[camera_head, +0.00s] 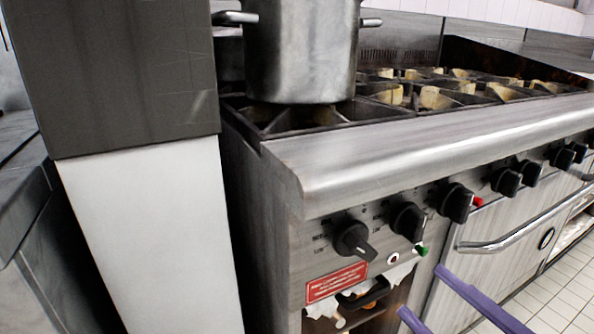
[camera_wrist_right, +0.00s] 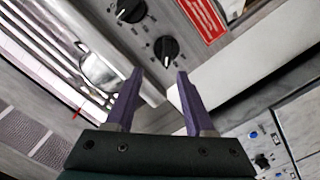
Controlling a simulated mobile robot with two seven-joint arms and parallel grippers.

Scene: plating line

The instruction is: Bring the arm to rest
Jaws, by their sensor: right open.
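My right gripper (camera_head: 421,291) shows at the lower right of the head view as two purple fingers, pointing up and left in front of the stove's lower front. In the right wrist view the gripper (camera_wrist_right: 158,72) has its fingers apart with nothing held between them. A black control knob (camera_wrist_right: 166,50) of the stove appears just beyond the fingertips in that view; I cannot tell how far it is. The rest of the right arm is out of the head view. My left gripper is not in view.
The steel stove (camera_head: 430,130) with several black knobs spans the right side. An oven door handle (camera_head: 520,230) juts out at right. A grey-and-white column (camera_head: 150,240) stands at left. The tiled floor (camera_head: 560,290) is clear.

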